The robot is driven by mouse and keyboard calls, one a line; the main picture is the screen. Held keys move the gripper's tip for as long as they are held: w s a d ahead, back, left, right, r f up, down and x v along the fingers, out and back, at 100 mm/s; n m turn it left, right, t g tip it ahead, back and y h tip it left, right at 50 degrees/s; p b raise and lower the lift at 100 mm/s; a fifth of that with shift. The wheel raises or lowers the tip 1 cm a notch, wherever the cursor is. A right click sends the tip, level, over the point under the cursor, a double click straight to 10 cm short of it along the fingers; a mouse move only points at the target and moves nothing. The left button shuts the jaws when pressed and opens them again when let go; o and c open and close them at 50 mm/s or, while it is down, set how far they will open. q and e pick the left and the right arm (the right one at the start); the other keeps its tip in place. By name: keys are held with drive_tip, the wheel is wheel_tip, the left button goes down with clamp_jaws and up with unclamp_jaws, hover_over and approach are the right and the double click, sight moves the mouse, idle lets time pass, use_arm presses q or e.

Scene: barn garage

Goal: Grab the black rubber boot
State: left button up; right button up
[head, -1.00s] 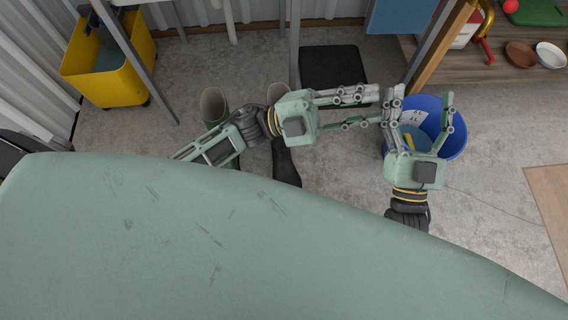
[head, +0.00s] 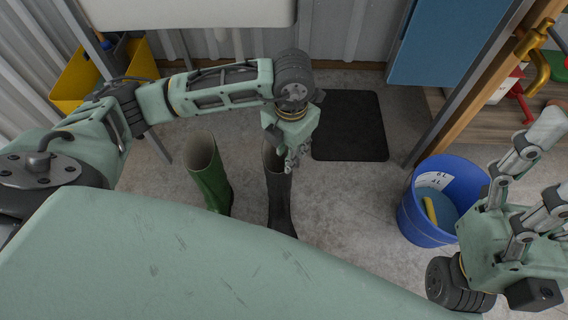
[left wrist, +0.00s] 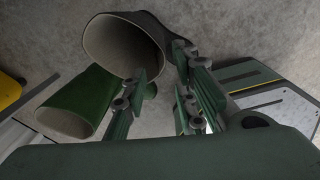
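The black rubber boot (head: 279,205) stands upright on the concrete floor, its lower part hidden by my body. A green rubber boot (head: 209,178) stands to its left. My left gripper (head: 298,163) points down at the black boot's top and overlaps its right rim. In the left wrist view, the nearer boot opening (left wrist: 122,46) lies beside my spread fingers (left wrist: 160,90), and the green boot (left wrist: 78,103) is farther left. My left gripper looks open; contact with the rim cannot be told. My right gripper (head: 550,165) is open and empty at the right.
A blue bucket (head: 411,216) with a yellow item inside stands right of the boots. A black mat (head: 349,127) lies behind. A yellow bin (head: 72,88) stands at back left. A wooden post (head: 480,70) and shelf are at the right. Floor between boots and bucket is clear.

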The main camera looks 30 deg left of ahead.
use_arm(q)
drive_tip(key=b, duration=0.4)
hover_over(279, 183)
drive_tip(key=w, duration=0.3)
drive_tip(key=f, duration=0.7)
drive_tip(key=shift+s+d+f, duration=0.2)
drive_tip(key=shift+d, duration=0.15)
drive_tip(key=shift+c, duration=0.7)
clamp_jaws()
drive_tip(key=shift+r+p, duration=0.15)
drive_tip(key=shift+p, duration=0.15)
